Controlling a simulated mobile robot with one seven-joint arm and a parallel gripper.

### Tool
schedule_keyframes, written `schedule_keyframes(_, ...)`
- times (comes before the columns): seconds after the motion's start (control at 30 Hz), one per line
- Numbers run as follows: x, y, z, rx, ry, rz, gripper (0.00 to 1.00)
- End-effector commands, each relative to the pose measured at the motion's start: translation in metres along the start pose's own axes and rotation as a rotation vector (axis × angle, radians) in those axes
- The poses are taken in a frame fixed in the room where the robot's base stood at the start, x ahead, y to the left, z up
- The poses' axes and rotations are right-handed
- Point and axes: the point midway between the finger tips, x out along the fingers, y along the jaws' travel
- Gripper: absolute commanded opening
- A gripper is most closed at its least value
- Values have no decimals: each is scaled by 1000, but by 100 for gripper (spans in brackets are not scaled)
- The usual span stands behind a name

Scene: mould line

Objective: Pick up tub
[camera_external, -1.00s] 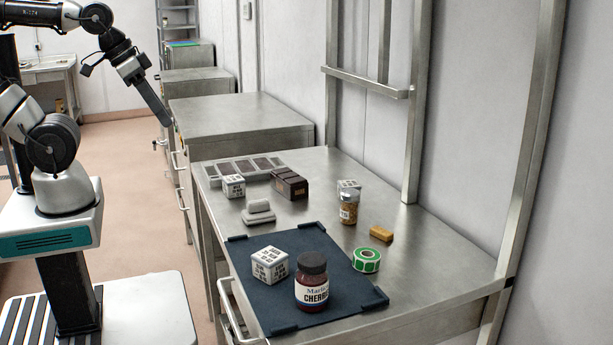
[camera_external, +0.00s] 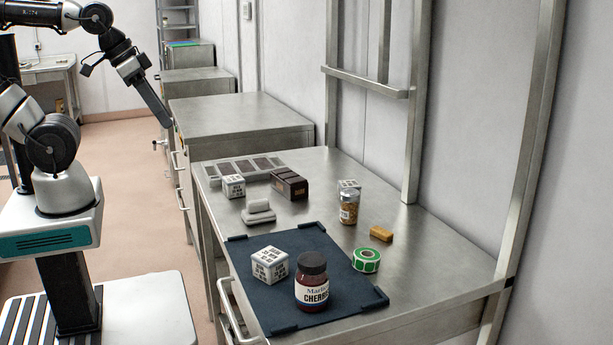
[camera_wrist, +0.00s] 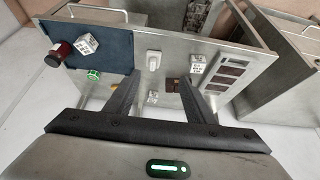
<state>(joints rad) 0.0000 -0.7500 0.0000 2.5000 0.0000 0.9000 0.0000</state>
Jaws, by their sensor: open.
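A small clear tub (camera_external: 348,207) with amber contents and a pale lid stands upright on the steel table, right of the dark mat. I cannot make it out in the wrist view, where my left finger may hide it. A dark red jar (camera_external: 312,283) with a black lid and a cherry label stands on the mat; it also shows in the wrist view (camera_wrist: 57,53). My gripper (camera_wrist: 158,82) is open and empty, its two fingers spread. In the external view, it hangs at the upper left, well apart from the tub and beyond the table's left edge.
A yellow block (camera_external: 381,234) lies near the tub. Another cube (camera_external: 234,186), a dark box (camera_external: 290,184), a grey piece (camera_external: 258,211) and a mould tray (camera_external: 212,171) sit farther back.

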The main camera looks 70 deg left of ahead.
Motion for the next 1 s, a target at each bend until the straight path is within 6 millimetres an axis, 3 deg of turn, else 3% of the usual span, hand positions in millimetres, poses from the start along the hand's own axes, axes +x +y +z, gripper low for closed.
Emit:
schedule_keyframes(0.1, 0, 0, 0, 0, 0, 0, 67)
schedule_keyframes(0.37, 0, 0, 0, 0, -1, 0, 67)
schedule_keyframes(0.57, 7, -12, -25, -16, -67, -14, 67)
schedule_keyframes(0.77, 44, -53, -78, -53, -218, -36, 67)
schedule_keyframes(1.0, 116, -117, -116, -98, -392, -40, 67)
